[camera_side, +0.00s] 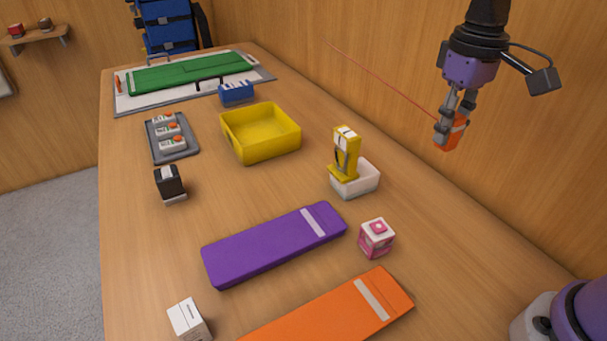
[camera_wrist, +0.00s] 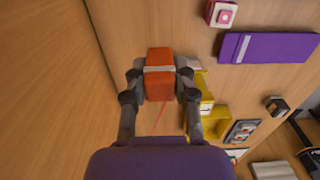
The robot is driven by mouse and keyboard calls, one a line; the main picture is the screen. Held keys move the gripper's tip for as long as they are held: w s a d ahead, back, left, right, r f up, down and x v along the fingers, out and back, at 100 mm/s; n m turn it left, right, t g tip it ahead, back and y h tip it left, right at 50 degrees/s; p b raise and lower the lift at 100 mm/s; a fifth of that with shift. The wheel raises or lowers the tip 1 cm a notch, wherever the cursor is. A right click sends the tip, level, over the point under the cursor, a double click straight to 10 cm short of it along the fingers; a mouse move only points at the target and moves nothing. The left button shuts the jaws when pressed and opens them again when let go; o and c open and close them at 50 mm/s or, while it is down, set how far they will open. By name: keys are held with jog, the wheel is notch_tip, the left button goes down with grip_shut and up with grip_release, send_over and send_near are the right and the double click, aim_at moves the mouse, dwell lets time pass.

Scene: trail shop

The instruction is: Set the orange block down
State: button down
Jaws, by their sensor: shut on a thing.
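The orange block (camera_side: 455,134) has a pale band around it. My gripper (camera_side: 452,118) is shut on it and holds it in the air, high at the right of the side view near the wooden wall. In the wrist view the orange block (camera_wrist: 159,84) sits between the two fingers of my gripper (camera_wrist: 160,88), one finger on each side. The block is clear of the table (camera_side: 310,185), and part of it is hidden by the fingers in the side view.
A yellow bin (camera_side: 262,148), a white tray holding a yellow object (camera_side: 345,155), a purple mat (camera_side: 265,252), an orange mat (camera_side: 335,312) and a pink-and-white cube (camera_side: 376,238) are on the table. A grey tray (camera_side: 158,153) and black block (camera_side: 169,183) stand left. Bare table lies between them.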

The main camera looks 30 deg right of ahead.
jog(key=s+a+f, duration=0.2)
jog(key=s+a, duration=0.2)
jog(key=a, duration=0.4)
jog(key=s+a+f, duration=0.2)
jog(key=s+a, duration=0.1)
jog(key=a, duration=0.5)
jog(key=s+a+f, duration=0.2)
jog(key=s+a, duration=0.2)
jog(key=a, duration=0.4)
jog(key=w+d+f, duration=0.1)
jog(key=w+f, duration=0.1)
jog(key=w, duration=0.1)
jog(key=w+d+f, duration=0.2)
jog(key=w, duration=0.2)
jog(key=w+d+f, duration=0.2)
jog(key=w, duration=0.1)
jog(key=shift+w+f, duration=0.1)
jog(key=shift+w, duration=0.05)
jog(key=shift+w+f, duration=0.1)
jog(key=shift+f, duration=1.95)
jog(key=shift+f, duration=0.1)
jog(key=c, duration=0.7)
grip_release()
jog(key=shift+o, duration=0.2)
